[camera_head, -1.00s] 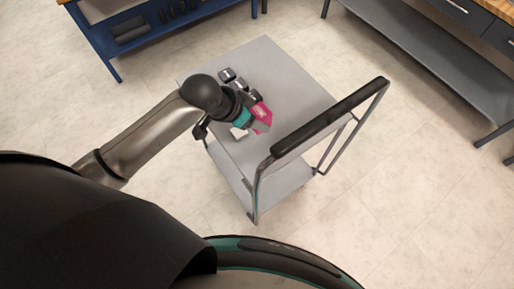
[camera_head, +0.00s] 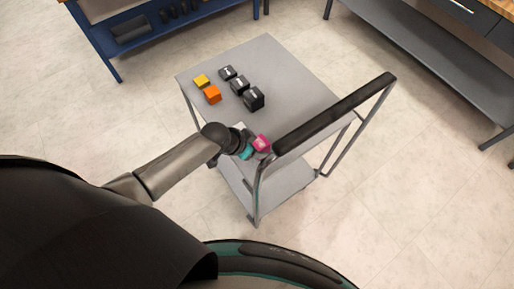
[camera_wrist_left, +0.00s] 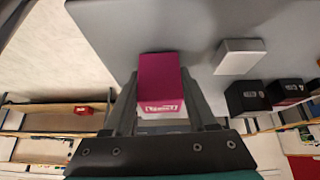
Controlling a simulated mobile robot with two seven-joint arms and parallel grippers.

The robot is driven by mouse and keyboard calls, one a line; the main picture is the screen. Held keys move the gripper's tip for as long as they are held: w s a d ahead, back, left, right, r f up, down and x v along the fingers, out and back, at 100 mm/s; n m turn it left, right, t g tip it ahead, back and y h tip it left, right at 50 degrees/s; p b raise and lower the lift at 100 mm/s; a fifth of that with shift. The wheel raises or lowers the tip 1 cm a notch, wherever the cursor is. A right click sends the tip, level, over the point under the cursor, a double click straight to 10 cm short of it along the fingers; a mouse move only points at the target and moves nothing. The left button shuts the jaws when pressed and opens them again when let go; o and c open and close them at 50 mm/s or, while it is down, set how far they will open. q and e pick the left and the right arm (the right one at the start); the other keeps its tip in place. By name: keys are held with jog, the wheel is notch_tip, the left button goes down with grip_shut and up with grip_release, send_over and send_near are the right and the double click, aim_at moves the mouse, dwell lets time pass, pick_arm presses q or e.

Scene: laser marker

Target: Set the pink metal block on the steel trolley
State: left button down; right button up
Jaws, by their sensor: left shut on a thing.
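The pink metal block (camera_head: 262,143) is held in my left gripper (camera_head: 254,149), over the near part of the steel trolley (camera_head: 305,88), close to the black handle. In the left wrist view the pink block (camera_wrist_left: 160,76) sits between the two fingers of the gripper (camera_wrist_left: 160,110), with a white, lettered lower face. The grey trolley top (camera_wrist_left: 200,25) lies behind it. I cannot tell whether the block touches the trolley top. My right gripper is not in view.
Orange (camera_head: 212,95) and yellow (camera_head: 202,81) blocks and several black blocks (camera_head: 253,98) stand on the trolley's far left part. A white block (camera_wrist_left: 240,56) lies near the pink one. The handle (camera_head: 335,115) rises at the right. The trolley top's right part is clear.

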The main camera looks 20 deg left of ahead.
pick_arm(q)
jog(key=shift+f, duration=0.15)
jog(key=shift+f, duration=0.15)
jog(key=shift+c, duration=1)
grip_release()
jog(key=shift+r, duration=0.25)
jog(key=p+v, duration=0.2)
jog(key=v, duration=0.9)
jog(key=shift+s+r+p, duration=0.2)
jog(key=shift+r+p, duration=0.15)
jog(key=shift+p, duration=0.05)
jog(key=shift+a, duration=0.15)
